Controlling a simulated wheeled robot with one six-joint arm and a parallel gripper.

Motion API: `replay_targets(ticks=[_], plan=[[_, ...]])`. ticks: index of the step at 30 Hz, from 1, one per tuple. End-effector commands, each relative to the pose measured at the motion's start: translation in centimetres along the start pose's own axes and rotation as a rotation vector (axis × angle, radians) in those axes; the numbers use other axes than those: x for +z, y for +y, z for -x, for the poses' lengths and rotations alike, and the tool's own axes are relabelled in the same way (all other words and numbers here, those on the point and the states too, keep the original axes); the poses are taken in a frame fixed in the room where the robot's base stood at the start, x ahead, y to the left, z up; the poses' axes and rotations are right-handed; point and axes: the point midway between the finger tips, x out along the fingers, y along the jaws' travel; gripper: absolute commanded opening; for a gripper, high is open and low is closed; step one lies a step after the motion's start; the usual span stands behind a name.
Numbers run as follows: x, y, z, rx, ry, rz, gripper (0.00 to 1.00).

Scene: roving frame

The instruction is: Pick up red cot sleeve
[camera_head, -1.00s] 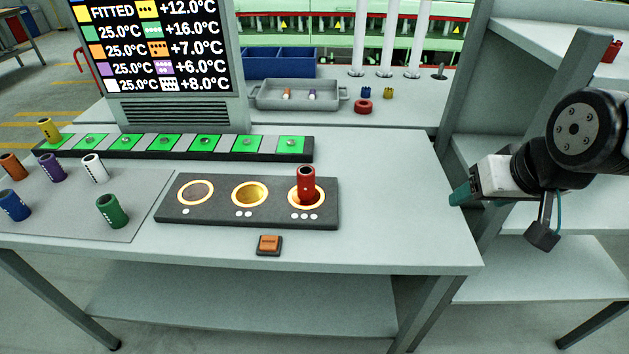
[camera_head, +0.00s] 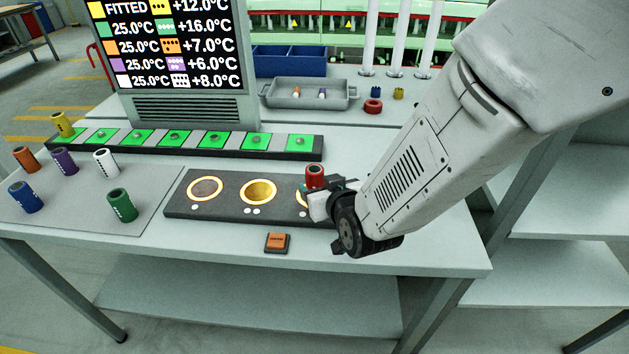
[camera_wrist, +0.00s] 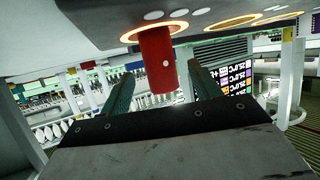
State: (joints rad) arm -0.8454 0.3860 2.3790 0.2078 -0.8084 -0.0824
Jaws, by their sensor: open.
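The red cot sleeve (camera_head: 315,175) stands upright in the right-hand ring of the dark three-ring block (camera_head: 232,208). In the wrist view, which is upside down, the red sleeve (camera_wrist: 156,62) rises from a glowing ring. My gripper (camera_head: 330,186) is at the right side of the sleeve, low over the block. In the wrist view my gripper (camera_wrist: 160,72) is open, with one green finger on each side of the sleeve and visible gaps between. The sleeve's lower part and most of its ring are hidden by my gripper in the head view.
Yellow, orange, purple, white, blue and green sleeves (camera_head: 122,205) stand at the left. An orange button (camera_head: 277,242) sits in front of the block. A green-lit strip (camera_head: 212,141), a screen (camera_head: 170,45) and a grey tray (camera_head: 310,104) are behind.

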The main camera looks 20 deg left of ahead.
Motion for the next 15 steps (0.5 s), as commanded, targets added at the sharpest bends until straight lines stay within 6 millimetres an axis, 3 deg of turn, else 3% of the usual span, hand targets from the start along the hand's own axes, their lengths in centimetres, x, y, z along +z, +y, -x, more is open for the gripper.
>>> replay_targets(ticks=[7,15], plan=[[0.2,-0.1,-3.7,0.000,-0.001,0.000,0.63],[0.1,-0.1,-4.7,-0.001,0.000,0.000,0.63]])
